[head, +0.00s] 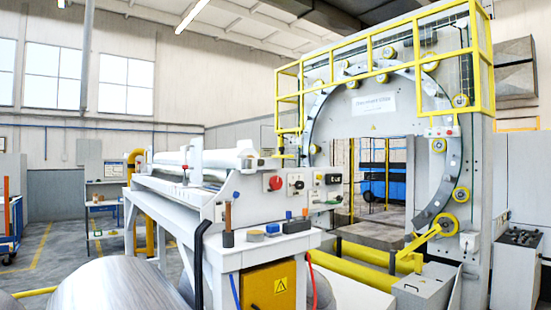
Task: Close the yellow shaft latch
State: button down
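A pale roll (215,160) lies along the top of the long grey machine frame (170,195), left of centre. Its near end points toward the big wrapping ring (318,110). A small yellow part (283,156) shows by this end, and it is too small to tell whether it is the shaft latch or whether it is open. A larger yellow lever-like arm (425,240) with a roller sits at the lower right of the ring. I cannot tell which yellow part is the latch. My gripper is not in view.
A control panel with a red button (275,183) faces me. A yellow electrical box (265,287) hangs beneath. Yellow rails (365,265) run low before the ring. Open floor (45,245) lies left.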

aim_at(281, 149)
jog(key=i+l+u, duration=0.1)
jog(key=i+l, duration=0.4)
jog(key=l, duration=0.15)
jog(key=i+l+u, duration=0.25)
jog(key=i+l, duration=0.2)
jog(key=l, duration=0.25)
jog(key=i+l, duration=0.2)
jog(key=l, duration=0.2)
jog(key=i+l+u, duration=0.15)
jog(key=l, duration=0.2)
jog(key=i, duration=0.05)
